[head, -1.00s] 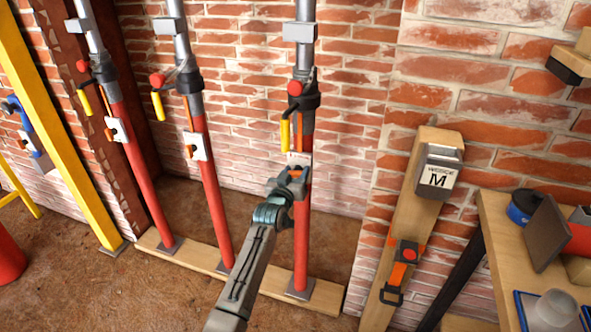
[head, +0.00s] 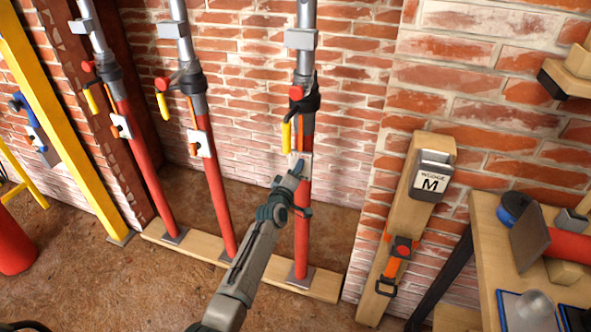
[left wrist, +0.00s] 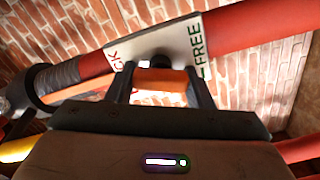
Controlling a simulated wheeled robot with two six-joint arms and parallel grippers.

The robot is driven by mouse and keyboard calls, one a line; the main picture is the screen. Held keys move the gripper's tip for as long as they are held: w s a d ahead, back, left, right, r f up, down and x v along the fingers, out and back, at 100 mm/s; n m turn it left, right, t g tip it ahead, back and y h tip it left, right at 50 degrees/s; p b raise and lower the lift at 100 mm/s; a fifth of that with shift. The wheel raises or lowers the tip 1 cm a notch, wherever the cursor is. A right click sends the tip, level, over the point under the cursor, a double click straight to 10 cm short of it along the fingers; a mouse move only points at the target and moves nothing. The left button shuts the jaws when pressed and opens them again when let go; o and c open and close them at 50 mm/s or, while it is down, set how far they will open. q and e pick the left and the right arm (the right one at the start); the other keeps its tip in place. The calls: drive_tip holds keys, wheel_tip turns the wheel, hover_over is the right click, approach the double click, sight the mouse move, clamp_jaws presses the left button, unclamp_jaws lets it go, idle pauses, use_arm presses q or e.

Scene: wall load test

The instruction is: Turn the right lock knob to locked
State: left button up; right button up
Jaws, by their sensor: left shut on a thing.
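The right red post (head: 302,232) carries a small white plate (head: 305,158) below its yellow lever. My left gripper (head: 297,172) is at this plate, seen nearly edge-on, and hides the knob in the head view. In the left wrist view, the orange lock knob (left wrist: 165,82) sits between the two dark fingers of my left gripper (left wrist: 158,76), which is shut on it. Behind it, the white plate (left wrist: 150,45) shows FREE on the right and letters ending in CK on the left, partly hidden. I cannot tell which word the knob points to. My right gripper is not in view.
Two similar red posts (head: 217,205) (head: 150,185) with plates stand to the left on a wooden sill (head: 190,248). A yellow beam (head: 70,140) is farther left. A wooden board with a box marked M (head: 432,182) and a cluttered workbench (head: 485,235) are at right.

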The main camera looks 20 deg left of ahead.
use_arm(q)
drive_tip(key=shift+n, duration=2.3)
drive_tip(key=shift+c, duration=0.2)
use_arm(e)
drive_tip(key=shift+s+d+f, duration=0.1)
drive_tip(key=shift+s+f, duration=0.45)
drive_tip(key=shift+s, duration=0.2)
use_arm(q)
drive_tip(key=shift+f, duration=0.1)
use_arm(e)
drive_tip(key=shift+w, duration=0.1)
use_arm(q)
drive_tip(key=o, duration=1)
drive_tip(key=shift+a, duration=0.1)
drive_tip(key=shift+p, duration=0.3)
